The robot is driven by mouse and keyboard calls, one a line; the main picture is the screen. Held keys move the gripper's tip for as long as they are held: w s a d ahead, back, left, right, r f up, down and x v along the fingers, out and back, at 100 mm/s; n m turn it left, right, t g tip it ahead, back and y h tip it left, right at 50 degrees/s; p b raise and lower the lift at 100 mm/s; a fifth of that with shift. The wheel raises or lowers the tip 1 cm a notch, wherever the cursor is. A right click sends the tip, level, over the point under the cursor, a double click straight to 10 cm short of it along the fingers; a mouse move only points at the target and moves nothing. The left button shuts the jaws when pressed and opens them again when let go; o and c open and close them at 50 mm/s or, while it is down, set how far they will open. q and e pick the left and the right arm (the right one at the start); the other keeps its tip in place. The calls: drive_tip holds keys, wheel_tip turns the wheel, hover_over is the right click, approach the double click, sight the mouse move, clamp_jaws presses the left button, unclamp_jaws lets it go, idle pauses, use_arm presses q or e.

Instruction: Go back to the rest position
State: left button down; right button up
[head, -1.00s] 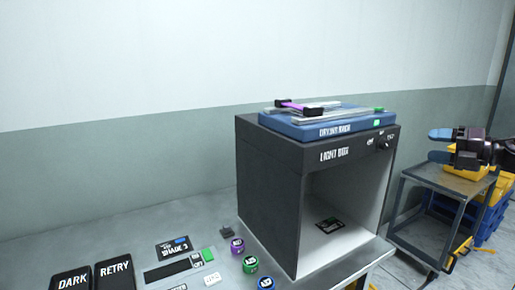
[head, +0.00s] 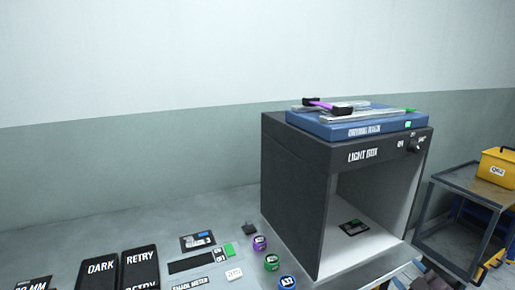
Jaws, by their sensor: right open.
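My right gripper (head: 418,275) shows only in part at the bottom edge of the head view, low and to the right of the light box. It is open, and I see nothing between its fingers. Most of it is cut off by the frame. My left gripper is not in view.
The dark light box (head: 300,200) stands on the grey bench (head: 120,245), with a blue drying rack (head: 340,128) on top. A purple strip with black ends (head: 325,105) lies on the rack. Several small jars stand left of the box. A cart (head: 455,182) holds a yellow bin (head: 497,167).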

drive_tip(key=s+a+f+m+g, duration=0.2)
drive_tip(key=s+a+f+m, duration=0.2)
drive_tip(key=s+f, duration=0.5)
drive_tip(key=s+a+f+m+g+h, duration=0.1)
drive_tip(key=s+a+f+m+g, duration=0.2)
drive_tip(key=s+a+f, duration=0.4)
drive_tip(key=s+f+m, duration=0.1)
drive_tip(key=s+f, duration=0.1)
drive_tip(key=s, duration=0.7)
drive_tip(key=shift+f+m+h, duration=0.25)
drive_tip(key=shift+m+h, duration=0.05)
